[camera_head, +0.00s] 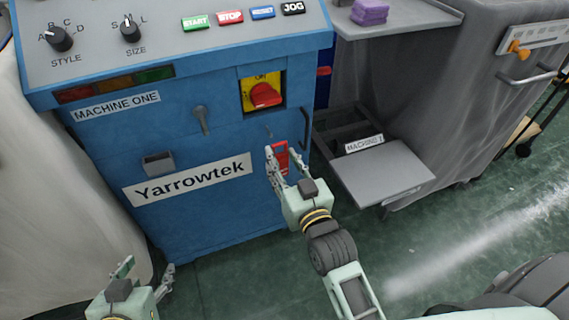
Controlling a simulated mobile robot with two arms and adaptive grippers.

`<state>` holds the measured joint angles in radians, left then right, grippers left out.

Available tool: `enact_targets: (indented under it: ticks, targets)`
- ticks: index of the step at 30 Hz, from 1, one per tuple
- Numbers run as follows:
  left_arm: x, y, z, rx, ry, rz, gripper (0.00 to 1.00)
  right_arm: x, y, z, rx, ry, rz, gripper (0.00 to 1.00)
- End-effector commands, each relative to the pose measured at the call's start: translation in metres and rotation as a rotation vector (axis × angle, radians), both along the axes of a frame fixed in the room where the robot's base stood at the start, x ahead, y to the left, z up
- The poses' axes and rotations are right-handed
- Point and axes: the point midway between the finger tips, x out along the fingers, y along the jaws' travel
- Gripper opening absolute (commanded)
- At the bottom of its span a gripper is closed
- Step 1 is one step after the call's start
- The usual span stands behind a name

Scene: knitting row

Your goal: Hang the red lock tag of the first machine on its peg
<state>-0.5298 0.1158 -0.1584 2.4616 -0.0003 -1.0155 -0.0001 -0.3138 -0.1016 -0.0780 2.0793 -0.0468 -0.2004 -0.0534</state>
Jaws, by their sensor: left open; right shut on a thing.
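The first machine (190,225) is a blue cabinet labelled MACHINE ONE and Yarrowtek. My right gripper (283,163) is at the right part of its front, shut on the red lock tag (281,153). The tag is upright between the fingers and partly hidden by them. A small peg-like piece (269,132) shows on the blue front just above the tag. I cannot tell whether the tag touches it. My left gripper (147,275) is open and empty at the bottom left, low in front of the machine.
A red rotary switch (264,95) on a yellow plate is above the peg-like piece. A dark handle (306,128) is close to the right gripper. A grey flap (385,172) juts out at the right, beside a MACHINE 1 compartment. Green floor (240,285) is clear between the grippers.

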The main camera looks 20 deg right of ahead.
Motion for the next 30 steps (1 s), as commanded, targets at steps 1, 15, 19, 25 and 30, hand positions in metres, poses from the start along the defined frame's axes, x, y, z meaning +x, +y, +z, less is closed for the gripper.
enact_targets:
  ticks: [1, 15, 19, 25, 30]
  targets:
    - [0.002, -0.001, 0.002, -0.003, -0.013, -0.001, 0.53, 0.001, 0.0, 0.0, 0.0, -0.001, 0.0, 0.15]
    - [0.02, -0.012, 0.021, -0.036, -0.136, -0.015, 0.53, 0.011, 0.0, -0.001, 0.0, -0.001, 0.0, 0.15]
    - [0.024, -0.013, 0.027, -0.043, -0.17, -0.017, 0.53, 0.013, 0.0, -0.002, 0.0, -0.001, 0.0, 0.15]
    - [0.031, -0.015, 0.037, -0.054, -0.224, -0.018, 0.53, 0.017, 0.0, -0.002, 0.0, -0.001, 0.0, 0.15]
    - [0.037, -0.017, 0.047, -0.064, -0.273, -0.022, 0.53, 0.021, 0.001, -0.002, 0.0, -0.001, 0.0, 0.15]
